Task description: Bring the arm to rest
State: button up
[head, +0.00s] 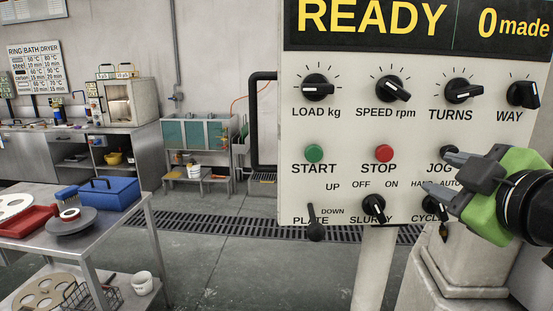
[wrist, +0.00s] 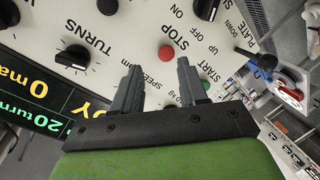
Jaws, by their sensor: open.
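My gripper (head: 438,174) is at the right of the head view, in front of the lower right part of a pale control panel (head: 345,135). Its two dark fingers are apart with nothing between them. They overlap the JOG and CYCLE area in the picture, and part of that area is hidden. In the wrist view my gripper (wrist: 158,68) is also open and empty, with the panel face (wrist: 145,38) beyond the fingertips. I cannot tell whether a fingertip touches the panel.
The panel carries a green START button (head: 314,153), a red STOP button (head: 384,153), several black knobs and a PLATE lever (head: 315,230). Its display (head: 400,22) reads READY, 0 made. A steel table (head: 125,208) with trays stands left. Floor (head: 220,270) between is clear.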

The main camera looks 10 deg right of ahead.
jog(key=s+a+f+m+g+y, duration=0.1)
jog(key=a+f+m+g, duration=0.2)
jog(key=a+f, duration=0.45)
jog(key=s+a+f+m+g+y, duration=0.2)
jog(key=a+f, duration=0.3)
jog(key=f, duration=0.5)
jog(key=s+a+f+m+g+h, duration=0.1)
jog(key=s+a+f+m+g, duration=0.1)
jog(key=s+f+g, duration=0.3)
jog(key=s+a+f+m, duration=0.1)
jog(key=s+f+m, duration=0.15)
jog(key=f, duration=0.45)
notch_tip(320, 180, up, 14)
jog(key=p, duration=1.3)
jog(key=shift+s+d, duration=0.15)
jog(key=shift+f+n, duration=0.1)
jog(key=shift+n, duration=0.15)
